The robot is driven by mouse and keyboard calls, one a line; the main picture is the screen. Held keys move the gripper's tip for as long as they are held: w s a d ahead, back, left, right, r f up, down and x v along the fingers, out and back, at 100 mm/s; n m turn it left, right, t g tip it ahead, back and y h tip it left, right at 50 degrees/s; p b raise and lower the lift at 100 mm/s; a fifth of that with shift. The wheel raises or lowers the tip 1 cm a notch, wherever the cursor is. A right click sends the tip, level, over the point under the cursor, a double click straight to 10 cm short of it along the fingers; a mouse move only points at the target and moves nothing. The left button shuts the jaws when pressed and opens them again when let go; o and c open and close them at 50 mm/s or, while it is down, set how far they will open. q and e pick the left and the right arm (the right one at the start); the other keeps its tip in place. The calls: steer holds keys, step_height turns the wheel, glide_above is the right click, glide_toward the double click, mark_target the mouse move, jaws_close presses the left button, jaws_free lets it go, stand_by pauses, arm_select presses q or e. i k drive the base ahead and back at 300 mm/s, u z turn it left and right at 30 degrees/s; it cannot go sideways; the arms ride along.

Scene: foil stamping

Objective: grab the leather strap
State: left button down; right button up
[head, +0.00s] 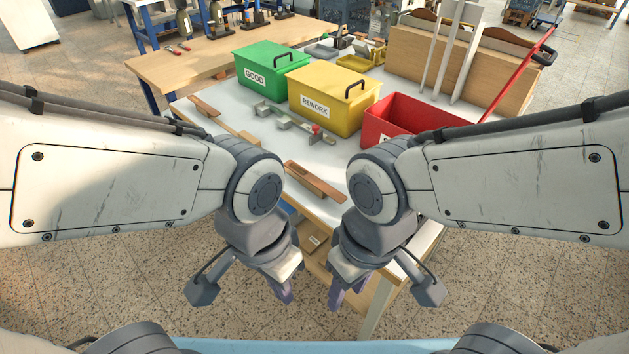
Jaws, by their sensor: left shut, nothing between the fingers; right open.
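A brown strip (315,180), which looks like leather on a wooden piece, lies near the front edge of the white table (290,153). Another brown strip (205,106) lies at the table's left end; I cannot tell for sure which is the leather strap. My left gripper (285,292) hangs down in front of the table, shut and empty, apart from both strips. My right gripper (346,293) hangs beside it to the right, open and empty, also in front of the table edge and below the nearer strip.
A green GOOD bin (272,62), a yellow REWORK bin (335,95) and a red bin (400,118) stand along the table. A grey metal fixture (285,117) lies before them. A red-handled lever (522,72) rises at right. A wooden bench (195,70) stands behind left.

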mark_target(340, 198)
steer(key=z, duration=0.05)
steer(key=k, duration=1.2)
steer(key=u, duration=0.95)
steer(key=i, duration=1.65)
steer(key=z, duration=0.4)
steer(key=i, duration=0.6)
steer(key=z, duration=1.15)
steer(key=i, duration=0.3)
steer(key=z, duration=0.2)
